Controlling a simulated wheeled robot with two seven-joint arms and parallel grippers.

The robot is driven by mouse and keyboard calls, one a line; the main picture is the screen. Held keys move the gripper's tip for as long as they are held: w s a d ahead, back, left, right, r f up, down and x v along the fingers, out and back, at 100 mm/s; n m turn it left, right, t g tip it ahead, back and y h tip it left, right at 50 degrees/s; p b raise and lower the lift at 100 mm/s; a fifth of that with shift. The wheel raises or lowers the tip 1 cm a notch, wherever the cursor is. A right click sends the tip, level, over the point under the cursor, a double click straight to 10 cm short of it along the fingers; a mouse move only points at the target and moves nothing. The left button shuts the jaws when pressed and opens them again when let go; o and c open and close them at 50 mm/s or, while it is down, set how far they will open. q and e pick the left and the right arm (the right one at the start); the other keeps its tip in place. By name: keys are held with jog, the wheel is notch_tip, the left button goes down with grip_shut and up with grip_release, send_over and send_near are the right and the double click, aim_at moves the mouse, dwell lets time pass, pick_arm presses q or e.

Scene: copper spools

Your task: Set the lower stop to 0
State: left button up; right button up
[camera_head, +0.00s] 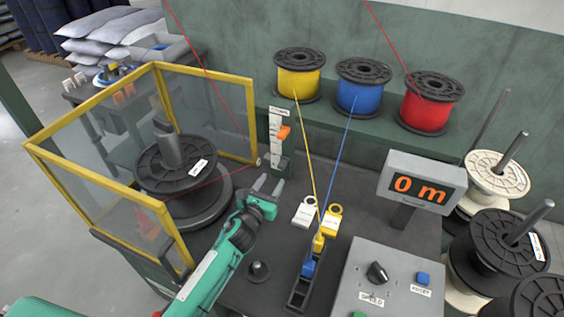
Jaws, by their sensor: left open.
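The scale's markings are too small to read, and I cannot tell whether the orange piece is the lower stop. My left gripper (269,184) is open and empty, below and just in front of the foot of the scale, apart from the orange piece. The right gripper is not in view.
The yellow-framed guard (95,98) encloses a black spool (178,175) at left. A display (421,185) reads 0 m above the grey control box (388,290).

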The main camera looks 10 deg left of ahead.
aim_at(280, 167)
pick_arm(q)
jog(key=w, duration=0.2)
jog(key=w+d, duration=0.1)
jog(key=w, duration=0.5)
jog(key=shift+w+d, duration=0.2)
jog(key=shift+d, duration=0.1)
jog(key=shift+w, duration=0.4)
jog(key=shift+d, duration=0.1)
jog(key=shift+c, duration=1.3)
grip_shut()
jog(key=shift+f, duration=0.15)
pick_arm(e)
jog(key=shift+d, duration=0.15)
